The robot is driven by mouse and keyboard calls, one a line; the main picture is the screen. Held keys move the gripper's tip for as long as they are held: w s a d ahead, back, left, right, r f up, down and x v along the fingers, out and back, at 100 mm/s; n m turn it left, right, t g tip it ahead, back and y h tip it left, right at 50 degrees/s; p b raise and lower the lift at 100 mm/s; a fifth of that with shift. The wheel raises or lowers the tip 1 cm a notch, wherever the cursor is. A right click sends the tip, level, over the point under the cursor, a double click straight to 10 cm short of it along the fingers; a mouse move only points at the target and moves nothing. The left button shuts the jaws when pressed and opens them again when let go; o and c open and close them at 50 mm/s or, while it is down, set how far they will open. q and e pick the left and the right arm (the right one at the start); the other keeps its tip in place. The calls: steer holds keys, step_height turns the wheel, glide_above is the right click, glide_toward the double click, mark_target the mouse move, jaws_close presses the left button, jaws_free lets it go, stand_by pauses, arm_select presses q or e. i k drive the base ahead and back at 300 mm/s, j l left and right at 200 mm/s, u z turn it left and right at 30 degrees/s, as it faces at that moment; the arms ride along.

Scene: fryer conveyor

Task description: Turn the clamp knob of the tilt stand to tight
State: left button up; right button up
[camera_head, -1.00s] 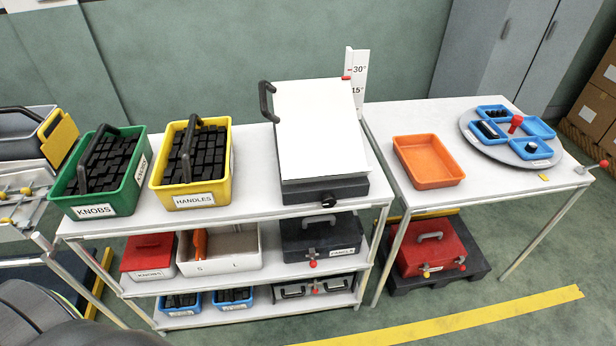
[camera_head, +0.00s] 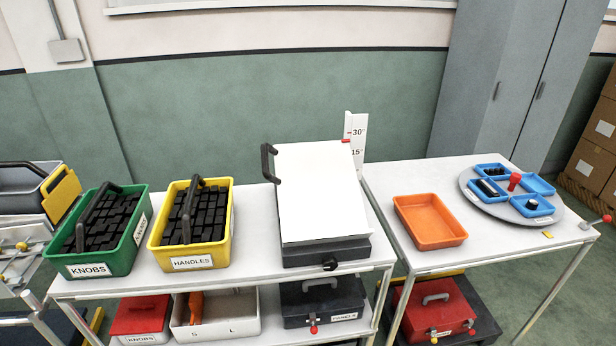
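The tilt stand (camera_head: 322,195) sits at the right end of the white shelf unit. Its white panel leans up and back from a dark grey base (camera_head: 325,252). A black handle (camera_head: 268,163) is at the panel's upper left. The black clamp knob (camera_head: 330,265) is on the front of the base, near its middle; whether it is tight cannot be told. An angle scale (camera_head: 356,140) marked 15° and 30° stands behind the panel, with a red marker near its top edge. Neither of my grippers is in view.
A green KNOBS bin (camera_head: 92,262) and a yellow HANDLES bin (camera_head: 193,255) stand left of the stand. On the right table are an orange tray (camera_head: 430,238) and a round turntable (camera_head: 477,203) with blue trays. The shelf top in front of the knob is narrow.

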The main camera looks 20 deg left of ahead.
mark_target(329, 263)
steer(key=i+j, duration=0.1)
steer(key=j, duration=0.6)
steer(key=i+j, duration=0.1)
steer(key=j, duration=0.6)
steer(key=k+u, duration=0.05)
